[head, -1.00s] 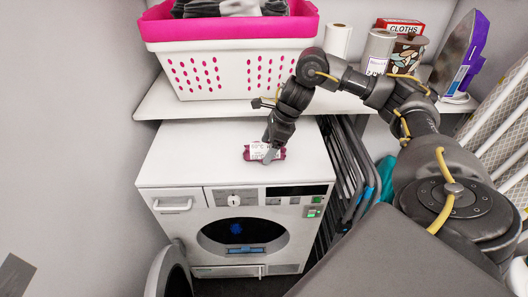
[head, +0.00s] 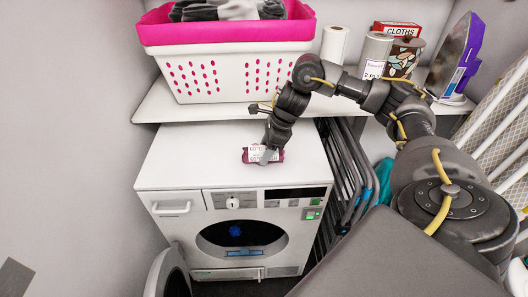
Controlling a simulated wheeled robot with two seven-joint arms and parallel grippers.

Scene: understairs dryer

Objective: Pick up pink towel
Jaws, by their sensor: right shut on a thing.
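A small dark pink rolled bundle with a white printed label, likely the pink towel (head: 251,155), is on top of the white dryer (head: 190,160). My right gripper (head: 267,157) reaches down from above and is shut on the pink towel near its right part. The fingers cover some of the towel. I cannot tell whether the towel touches the dryer top. My left gripper is not in view.
A shelf (head: 190,109) above the dryer holds a white and pink laundry basket (head: 225,75), paper rolls (head: 334,43), a cloths box (head: 398,29) and an iron (head: 455,60). Folded racks (head: 345,175) stand right of the dryer. Its round door (head: 168,275) hangs open.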

